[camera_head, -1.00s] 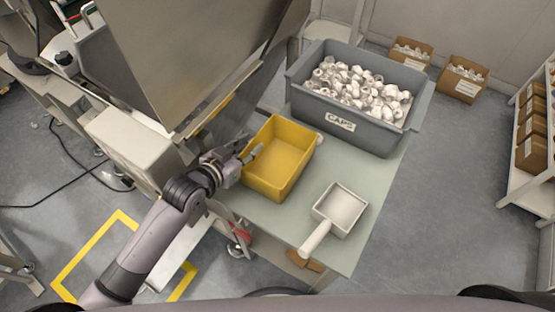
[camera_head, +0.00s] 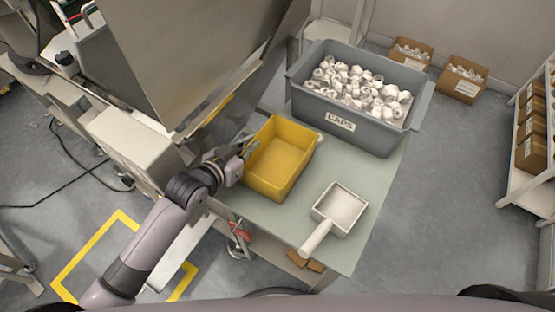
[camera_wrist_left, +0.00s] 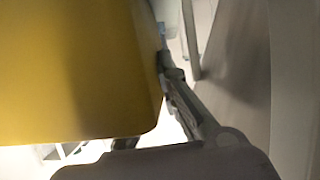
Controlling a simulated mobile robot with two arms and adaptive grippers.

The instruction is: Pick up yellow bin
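The yellow bin (camera_head: 282,167) stands upright and looks empty on the pale green table, left of the white scoop. My left gripper (camera_head: 249,149) is at the bin's left rim in the head view, with its fingers spread. In the left wrist view the yellow bin (camera_wrist_left: 75,70) fills the upper left, very close. One finger of my left gripper (camera_wrist_left: 182,98) runs along the bin's right side there; the other is mostly hidden by the bin. I cannot tell whether the fingers touch the wall. My right gripper is not in view.
A grey tub (camera_head: 350,130) labelled CAPS, full of white caps, stands behind the bin on the table (camera_head: 285,222). A white scoop (camera_head: 340,208) lies at front right. A large metal machine (camera_head: 170,60) stands close on the left.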

